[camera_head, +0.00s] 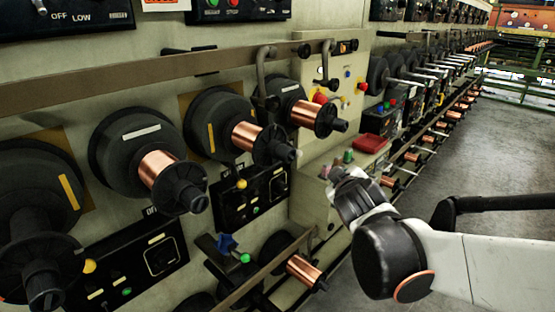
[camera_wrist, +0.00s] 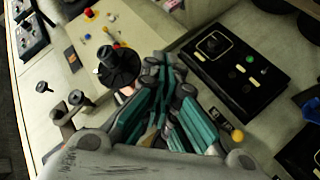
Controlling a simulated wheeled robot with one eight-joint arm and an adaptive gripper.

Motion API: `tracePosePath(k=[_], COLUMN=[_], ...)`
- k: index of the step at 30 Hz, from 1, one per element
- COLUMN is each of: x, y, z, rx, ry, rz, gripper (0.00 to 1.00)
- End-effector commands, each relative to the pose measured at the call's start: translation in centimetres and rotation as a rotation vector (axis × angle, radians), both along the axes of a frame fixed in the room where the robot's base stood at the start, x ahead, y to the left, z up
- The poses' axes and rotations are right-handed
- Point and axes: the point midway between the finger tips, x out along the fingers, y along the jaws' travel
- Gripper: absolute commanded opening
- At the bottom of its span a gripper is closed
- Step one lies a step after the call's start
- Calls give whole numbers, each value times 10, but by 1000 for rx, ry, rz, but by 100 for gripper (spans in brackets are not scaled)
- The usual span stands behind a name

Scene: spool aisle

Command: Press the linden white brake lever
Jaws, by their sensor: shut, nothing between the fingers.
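My gripper (camera_wrist: 168,82) shows in the wrist view with its teal-padded fingers drawn together and nothing between them. In the head view my gripper (camera_head: 340,178) is at the right of centre, in front of the cream machine housing and partly hidden by my own wrist. I cannot clearly pick out a linden white brake lever in either view. Bent grey levers with dark ends, a left one (camera_head: 264,70) and a right one (camera_head: 326,62), hang from the rail in the head view. In the wrist view a black-knobbed lever (camera_wrist: 78,98) stands left of the fingers.
Copper spools, a nearer one (camera_head: 160,170) and a farther one (camera_head: 248,136), project from the machine wall. A black control panel (camera_wrist: 228,66) lies right of the fingers, and a black spool flange (camera_wrist: 119,68) is close to them. The grey floor (camera_head: 470,165) is open at right.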

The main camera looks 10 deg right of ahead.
Motion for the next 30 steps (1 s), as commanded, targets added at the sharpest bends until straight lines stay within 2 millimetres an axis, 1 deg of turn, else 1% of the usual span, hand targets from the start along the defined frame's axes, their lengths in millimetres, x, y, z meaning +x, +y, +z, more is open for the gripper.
tracePosePath(k=[1, 6, 11, 15, 20, 24, 30], x=[12, 47, 75, 97, 116, 129, 139], y=[0, 2, 10, 20, 36, 51, 72], z=[-1, -2, -9, -19, -37, -58, -89], rx=[-42, -201, -351, -481, -628, -756, -903], ry=[-20, -91, -152, -198, -248, -284, -324], rz=[18, 91, 163, 232, 315, 392, 489], gripper=[0, 0, 0, 0, 0, 0, 0])
